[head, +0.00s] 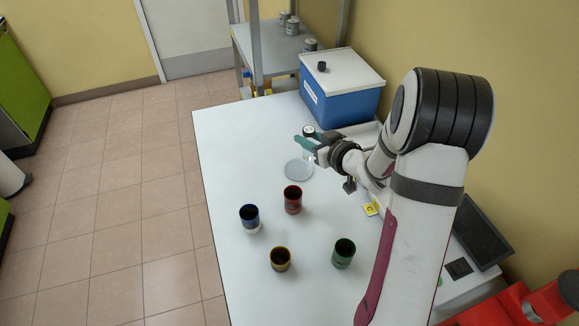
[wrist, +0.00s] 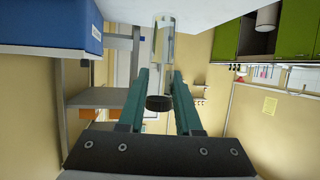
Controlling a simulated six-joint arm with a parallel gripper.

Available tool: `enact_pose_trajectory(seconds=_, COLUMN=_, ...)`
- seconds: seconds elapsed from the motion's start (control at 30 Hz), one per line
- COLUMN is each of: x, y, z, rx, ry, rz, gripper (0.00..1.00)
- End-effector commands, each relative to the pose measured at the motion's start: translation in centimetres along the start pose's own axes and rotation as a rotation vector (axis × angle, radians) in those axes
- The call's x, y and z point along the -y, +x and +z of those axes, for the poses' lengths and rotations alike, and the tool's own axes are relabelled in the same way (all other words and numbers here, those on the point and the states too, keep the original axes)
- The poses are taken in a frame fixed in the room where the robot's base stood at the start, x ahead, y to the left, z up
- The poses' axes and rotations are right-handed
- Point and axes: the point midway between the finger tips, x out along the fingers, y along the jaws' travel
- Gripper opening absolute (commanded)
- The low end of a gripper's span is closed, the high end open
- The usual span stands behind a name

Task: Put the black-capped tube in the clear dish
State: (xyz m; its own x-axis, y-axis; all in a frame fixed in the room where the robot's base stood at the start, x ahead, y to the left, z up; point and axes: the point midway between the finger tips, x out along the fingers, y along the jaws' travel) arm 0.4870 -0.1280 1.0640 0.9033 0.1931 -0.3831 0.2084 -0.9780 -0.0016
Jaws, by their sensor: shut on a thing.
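The black-capped tube (wrist: 163,45) has a clear body and a round black cap (wrist: 160,103). In the wrist view the cap sits between the two teal fingers of my gripper (wrist: 160,76), and the body extends past the fingertips. My gripper (head: 303,143) is shut on the tube. In the head view it is over the table, close to the clear dish (head: 298,170). The dish is a shallow round dish lying on the white table, just below the fingers in the picture. The tube is mostly hidden or too small to make out there.
Red (head: 293,200), blue (head: 250,219), yellow (head: 281,259) and green (head: 343,253) cups stand on the white table (head: 222,150). A blue box with a white lid (head: 341,90) is at the back. A small pale container (head: 308,130) stands behind my gripper. The table's left side is clear.

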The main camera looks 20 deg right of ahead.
Motion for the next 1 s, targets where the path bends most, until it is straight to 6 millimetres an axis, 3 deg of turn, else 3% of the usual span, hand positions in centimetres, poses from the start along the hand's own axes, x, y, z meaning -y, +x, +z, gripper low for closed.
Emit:
enact_pose_trajectory(seconds=0.03, x=-2.4, y=-0.7, z=0.3, rx=0.0, ry=0.003, rz=0.01, gripper=0.0)
enact_pose_trajectory(seconds=0.1, x=-5.0, y=-1.7, z=0.8, rx=0.0, ry=0.005, rz=0.012, gripper=0.0)
enact_pose_trajectory(seconds=0.2, x=-7.3, y=-2.8, z=1.5, rx=0.0, ry=0.006, rz=0.013, gripper=0.0)
enact_pose_trajectory(seconds=0.27, x=-7.7, y=-2.9, z=1.8, rx=0.001, ry=0.008, rz=0.011, gripper=0.0)
enact_pose_trajectory(seconds=0.37, x=-6.7, y=-0.9, z=2.4, rx=0.002, ry=0.009, rz=0.005, gripper=0.0)
enact_pose_trajectory(seconds=0.5, x=-4.1, y=3.6, z=3.4, rx=0.002, ry=0.007, rz=0.003, gripper=0.0)
enact_pose_trajectory(seconds=0.63, x=-2.3, y=6.9, z=4.2, rx=0.002, ry=0.006, rz=0.006, gripper=0.0)
enact_pose_trajectory(seconds=0.77, x=-1.6, y=8.4, z=4.7, rx=0.001, ry=0.006, rz=0.008, gripper=0.0)
enact_pose_trajectory(seconds=0.9, x=-1.5, y=9.6, z=7.4, rx=0.003, ry=0.008, rz=0.009, gripper=0.0)
enact_pose_trajectory(seconds=1.0, x=-1.5, y=10.0, z=8.2, rx=0.001, ry=0.007, rz=0.01, gripper=0.0)
